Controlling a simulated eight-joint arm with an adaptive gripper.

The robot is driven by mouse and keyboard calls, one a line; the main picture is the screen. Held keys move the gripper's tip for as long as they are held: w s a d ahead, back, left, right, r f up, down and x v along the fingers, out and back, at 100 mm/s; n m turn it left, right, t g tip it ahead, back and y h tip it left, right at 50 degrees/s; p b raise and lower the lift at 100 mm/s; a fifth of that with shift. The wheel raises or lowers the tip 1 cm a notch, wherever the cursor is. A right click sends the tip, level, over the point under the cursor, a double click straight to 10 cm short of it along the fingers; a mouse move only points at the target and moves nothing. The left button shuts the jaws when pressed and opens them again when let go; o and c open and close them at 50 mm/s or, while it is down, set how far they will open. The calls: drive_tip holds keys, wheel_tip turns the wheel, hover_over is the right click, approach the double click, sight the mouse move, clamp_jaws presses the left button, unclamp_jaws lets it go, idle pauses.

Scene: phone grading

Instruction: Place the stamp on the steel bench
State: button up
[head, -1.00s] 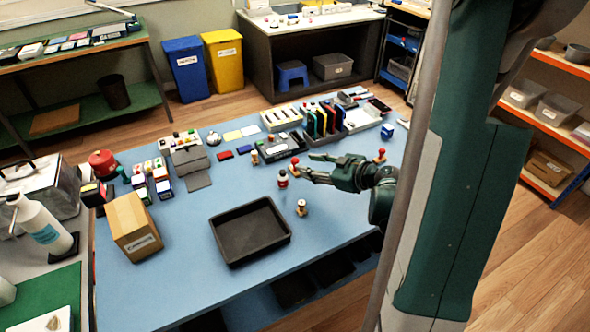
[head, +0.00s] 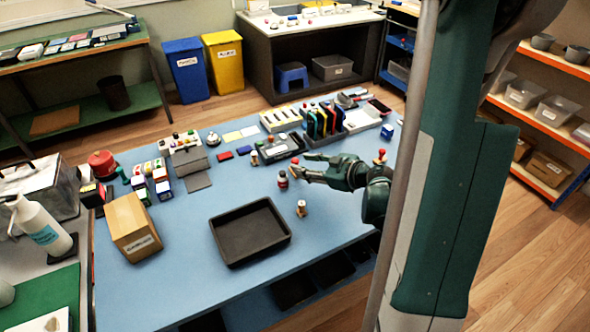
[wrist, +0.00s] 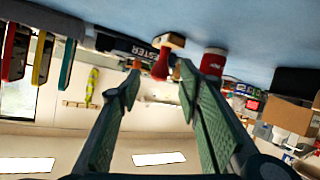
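A stamp with a red handle (wrist: 161,66) and a wooden base shows between my fingertips in the wrist view, which is upside down. Its red knob (head: 295,161) also shows in the head view, at the tips of my fingers. My gripper (wrist: 158,78) is open, its two green fingers on either side of the handle, with gaps visible. In the head view my gripper (head: 300,165) reaches left, low over the blue table. What looks like the steel bench (head: 85,245) is the grey surface at the left edge, with a green mat on it.
A red labelled pot (head: 282,179) stands close beside the fingers. Another small stamp (head: 301,208) stands nearer, and a red-topped one (head: 380,155) is behind my wrist.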

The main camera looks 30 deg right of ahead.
sight(298, 162)
drive_tip(key=shift+w, duration=0.1)
drive_tip(key=shift+b+x, duration=0.5)
drive_tip(key=shift+x, duration=2.05)
drive_tip(key=shift+r, duration=0.1)
drive_tip(key=c, duration=0.9)
drive_tip(key=shift+c, duration=0.5)
drive_tip(key=shift+r+p, duration=1.6)
drive_tip(key=shift+r, duration=3.4)
drive_tip(key=shift+c, duration=0.2)
drive_tip(key=shift+a, duration=0.1)
